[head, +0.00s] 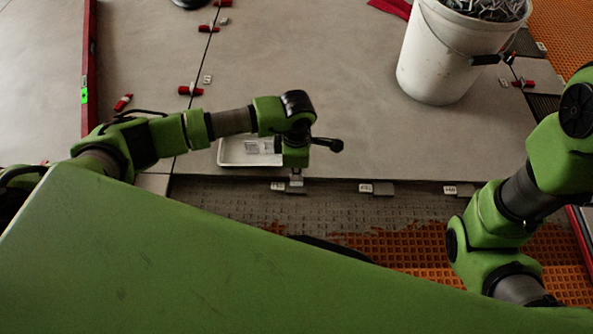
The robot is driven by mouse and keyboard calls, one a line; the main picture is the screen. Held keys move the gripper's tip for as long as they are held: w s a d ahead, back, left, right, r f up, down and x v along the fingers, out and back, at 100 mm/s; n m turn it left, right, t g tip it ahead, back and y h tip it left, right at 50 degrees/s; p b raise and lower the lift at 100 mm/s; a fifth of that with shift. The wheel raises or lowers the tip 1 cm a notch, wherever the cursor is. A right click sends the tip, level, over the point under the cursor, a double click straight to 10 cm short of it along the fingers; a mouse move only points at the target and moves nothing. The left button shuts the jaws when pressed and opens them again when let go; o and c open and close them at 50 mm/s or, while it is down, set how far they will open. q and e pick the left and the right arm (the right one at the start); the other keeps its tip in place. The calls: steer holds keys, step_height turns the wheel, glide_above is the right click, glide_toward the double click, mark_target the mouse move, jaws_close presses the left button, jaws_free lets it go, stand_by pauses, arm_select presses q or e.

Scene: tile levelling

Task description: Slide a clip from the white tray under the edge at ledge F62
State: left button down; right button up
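The white tray (229,158) lies on the grey tile near its front edge, partly hidden behind my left arm. Pale small pieces, probably clips, show in it, too small to tell apart. My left gripper (296,178) points down just right of the tray, over the tile's front edge. Its fingers are too small to show whether they are open or hold anything. White labels sit along this edge: one beside the gripper (277,187), one in the middle (365,188) and one at the right (450,190). Their print is hard to read, so I cannot tell which is F62. Small grey pieces sit beside them. My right gripper is out of view.
A white bucket (436,62) full of grey pieces stands on the tile at the back right. Red wedges with clips (190,90) line the tile joints. A red bar (89,60) lies at the left. Grey mortar and orange matting (400,246) lie in front of the edge.

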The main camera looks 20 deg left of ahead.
arm_select(q)
steer(key=shift+w+a, duration=0.1)
steer(key=shift+w, duration=0.25)
stand_by(0.7)
steer(key=c, duration=2.2)
jaws_free()
